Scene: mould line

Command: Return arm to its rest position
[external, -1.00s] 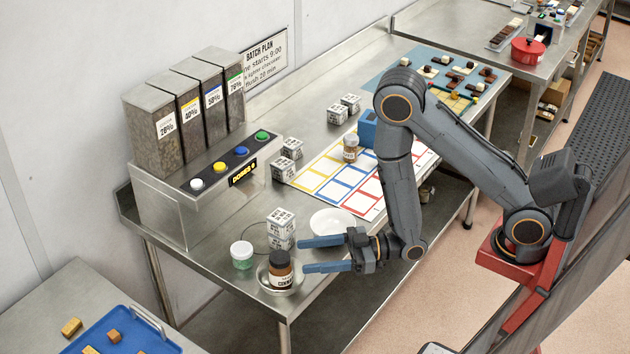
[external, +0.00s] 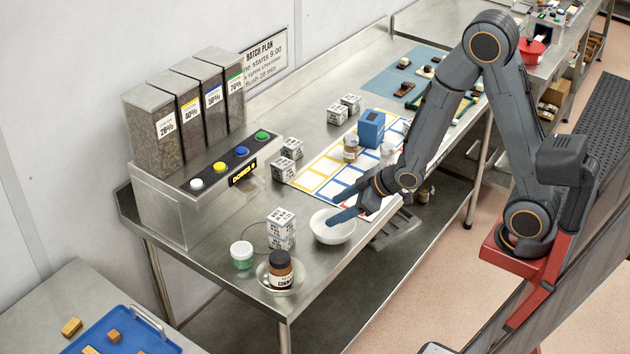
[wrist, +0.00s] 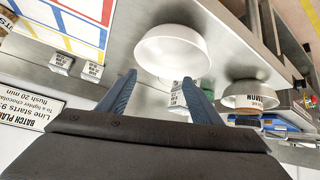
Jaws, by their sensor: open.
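My gripper (external: 346,206) is open and empty. In the external view its blue fingers are over the right side of the white bowl (external: 331,232), near the table's front edge; I cannot tell the exact height. In the wrist view the two fingers (wrist: 158,97) point up toward the white bowl (wrist: 172,55), with a clear gap between them. The arm is folded with its elbow raised high. A brown jar (external: 281,268) with a dark lid stands on a metal dish at the table's front left corner.
White printed cubes (external: 281,236) are stacked beside a green-filled tub (external: 242,256). A dispenser (external: 202,185) with coloured buttons stands at the back left. A colour-grid sheet (external: 318,176) bears a small jar (external: 351,148) and a blue block (external: 371,128).

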